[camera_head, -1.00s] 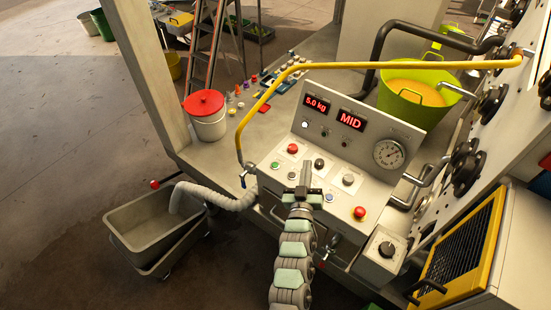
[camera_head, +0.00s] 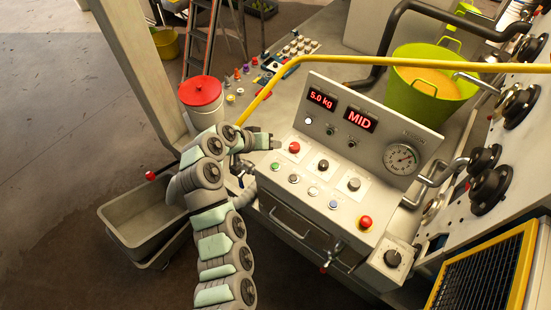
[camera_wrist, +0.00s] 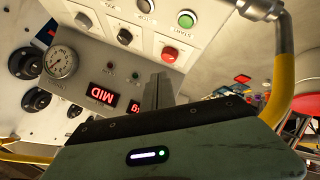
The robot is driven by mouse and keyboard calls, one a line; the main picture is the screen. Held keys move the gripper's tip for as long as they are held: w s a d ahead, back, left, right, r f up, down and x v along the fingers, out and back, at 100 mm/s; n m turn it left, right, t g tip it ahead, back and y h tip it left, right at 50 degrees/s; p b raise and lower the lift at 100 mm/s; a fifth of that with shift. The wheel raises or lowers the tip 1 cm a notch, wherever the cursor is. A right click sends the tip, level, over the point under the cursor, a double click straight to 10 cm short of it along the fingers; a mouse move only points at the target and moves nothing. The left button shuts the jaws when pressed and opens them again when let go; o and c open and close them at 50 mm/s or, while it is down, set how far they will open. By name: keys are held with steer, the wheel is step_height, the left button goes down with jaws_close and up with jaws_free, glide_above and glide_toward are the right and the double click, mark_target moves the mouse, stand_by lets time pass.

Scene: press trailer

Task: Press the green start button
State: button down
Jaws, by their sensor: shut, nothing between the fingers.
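The green button (camera_head: 275,166) is at the left end of the lower row on the pale control panel (camera_head: 335,225). It also shows near the top of the wrist view (camera_wrist: 187,19), uncovered. My gripper (camera_head: 277,144) is at the panel's left edge in the head view, its tip close to the red button (camera_head: 294,147) and behind the green one. In the wrist view my gripper (camera_wrist: 159,80) has its narrow fingers together and empty, pointing toward the red button (camera_wrist: 169,54). The green button lies beyond the red one there. I see no contact with the green button.
Two red displays (camera_head: 340,108) and a round gauge (camera_head: 400,157) stand on the raised panel. A yellow bent pipe (camera_head: 400,60) crosses above it. A white bucket with a red lid (camera_head: 202,95) stands to the left. A grey bin (camera_head: 140,225) is at lower left.

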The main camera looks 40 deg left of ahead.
steer(key=shift+s+r, duration=0.15)
steer(key=shift+s, duration=0.2)
steer(key=b, duration=0.3)
glide_above(273, 167)
step_height(273, 167, down, 8)
steer(key=shift+f, duration=0.45)
stand_by(1.9)
steer(key=shift+s+f+b, duration=0.1)
steer(key=shift+f+b, duration=0.3)
steer(key=shift+b, duration=0.25)
